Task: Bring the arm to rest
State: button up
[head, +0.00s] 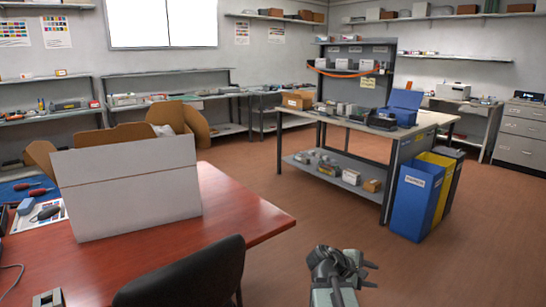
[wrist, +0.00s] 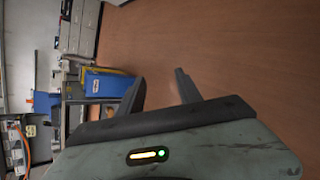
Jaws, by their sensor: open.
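My gripper (head: 340,262) shows at the bottom of the head view, right of the red table and out over the bare floor. In the wrist view its two dark fingers (wrist: 160,88) stand apart with nothing between them. The fingers touch no object that I can see.
A red-topped table (head: 235,207) with an open white carton (head: 128,188) stands at the left, a black chair (head: 188,275) at its front. A workbench (head: 350,121) with blue (head: 413,203) and yellow (head: 440,180) bins stands at the back right. The brown floor (head: 300,210) between them is clear.

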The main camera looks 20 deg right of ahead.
jog(key=w+a+f+y+b, duration=0.1)
jog(key=w+a+f+y, duration=0.1)
jog(key=a+f, duration=0.35)
jog(key=w+a+f+m+t+y+b, duration=0.1)
jog(key=a+f, duration=0.1)
jog(key=a, duration=0.7)
jog(key=w+a+f+y+b, duration=0.1)
jog(key=w+a+f+y, duration=0.15)
jog(key=a, duration=0.45)
jog(key=s+a+f+m+g+y, duration=0.1)
jog(key=s+a+f+m+y, duration=0.15)
jog(key=a, duration=0.45)
jog(key=s+a+f+m+g+y, duration=0.1)
jog(key=a+f+m+y, duration=0.15)
jog(key=a, duration=0.45)
notch_tip(320, 180, up, 29)
jog(key=s+m+p, duration=0.1)
jog(key=m+p, duration=0.1)
jog(key=p, duration=2.6)
jog(key=shift+r+y, duration=0.15)
jog(key=shift+y, duration=0.2)
